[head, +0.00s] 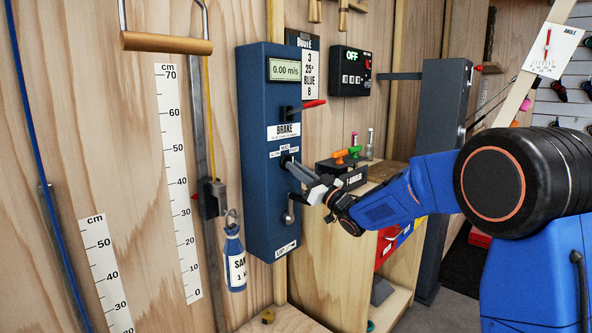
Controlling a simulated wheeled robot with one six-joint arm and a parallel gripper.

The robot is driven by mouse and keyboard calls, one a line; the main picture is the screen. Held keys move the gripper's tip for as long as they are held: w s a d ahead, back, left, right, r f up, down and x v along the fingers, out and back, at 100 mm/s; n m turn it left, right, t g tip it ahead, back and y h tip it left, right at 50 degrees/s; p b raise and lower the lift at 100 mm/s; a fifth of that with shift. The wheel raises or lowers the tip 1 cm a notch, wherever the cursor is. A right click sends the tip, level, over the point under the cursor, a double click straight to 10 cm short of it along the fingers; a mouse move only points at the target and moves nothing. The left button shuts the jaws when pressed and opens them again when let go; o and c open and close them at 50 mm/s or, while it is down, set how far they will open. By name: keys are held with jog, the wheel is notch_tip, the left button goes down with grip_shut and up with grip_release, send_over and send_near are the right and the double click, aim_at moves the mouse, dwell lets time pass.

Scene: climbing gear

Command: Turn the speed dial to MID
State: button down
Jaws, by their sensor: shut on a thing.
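A tall blue control box (257,220) is mounted on the wooden wall. Its display (285,70) reads 0.00 m/s. A lever with a red handle (314,103) sits above a BRAKE label (284,131). The black speed dial (287,160) is below that label, with small position labels around it, MID at the top. My gripper (293,168) reaches in from the right with its fingers shut on the dial. The fingers cover most of the dial, and I cannot tell its pointer setting.
A grey knob (289,217) sits lower on the box, close below my gripper. A blue sand bag (235,262) hangs at the left. A wooden shelf unit (398,262) stands behind my arm. A black OFF panel (350,70) is on the wall.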

dwell(0.3)
jog(key=c, duration=1.8)
grip_release()
jog(key=shift+d, duration=0.1)
jog(key=v, duration=1.7)
jog(key=shift+s+d+f, duration=0.1)
jog(key=shift+s+f, duration=0.05)
jog(key=shift+f, duration=0.05)
